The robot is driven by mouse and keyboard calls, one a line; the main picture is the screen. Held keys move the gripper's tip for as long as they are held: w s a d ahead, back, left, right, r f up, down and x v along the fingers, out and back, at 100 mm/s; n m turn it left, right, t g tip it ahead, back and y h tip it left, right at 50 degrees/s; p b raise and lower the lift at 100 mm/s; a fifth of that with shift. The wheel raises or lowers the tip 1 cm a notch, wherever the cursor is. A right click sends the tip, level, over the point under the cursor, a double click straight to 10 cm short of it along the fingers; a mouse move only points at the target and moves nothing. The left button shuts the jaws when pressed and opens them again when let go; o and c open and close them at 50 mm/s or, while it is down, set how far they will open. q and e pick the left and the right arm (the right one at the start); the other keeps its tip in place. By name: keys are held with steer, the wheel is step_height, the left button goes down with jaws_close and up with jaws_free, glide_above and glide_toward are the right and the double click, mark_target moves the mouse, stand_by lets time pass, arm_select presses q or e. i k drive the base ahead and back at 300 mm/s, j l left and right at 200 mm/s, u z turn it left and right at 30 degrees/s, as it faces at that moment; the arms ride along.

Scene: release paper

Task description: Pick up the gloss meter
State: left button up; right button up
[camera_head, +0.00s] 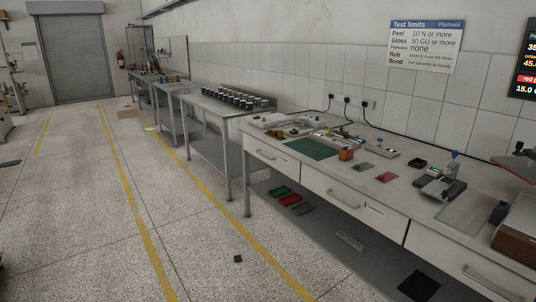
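No gripper of mine shows in the head view. I cannot tell for sure which item is the gloss meter, as things on the white workbench (388,203) are small. A small orange block-shaped item (346,155) sits at the right edge of a green mat (311,149). A small black item (417,163) lies farther right, near the wall. A grey device with a blue-topped post (440,184) stands right of it.
A red patch (387,177) and a green patch (363,167) lie on the bench. A brown box (517,232) is at the right edge. Red and green trays (291,199) sit on the lower shelf. Another table (227,105) holds several dark jars. The floor left of the bench is mostly clear.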

mark_target(344, 155)
steer(key=i, duration=1.2)
steer(key=i+j+z, duration=0.1)
steer(key=i, duration=1.1)
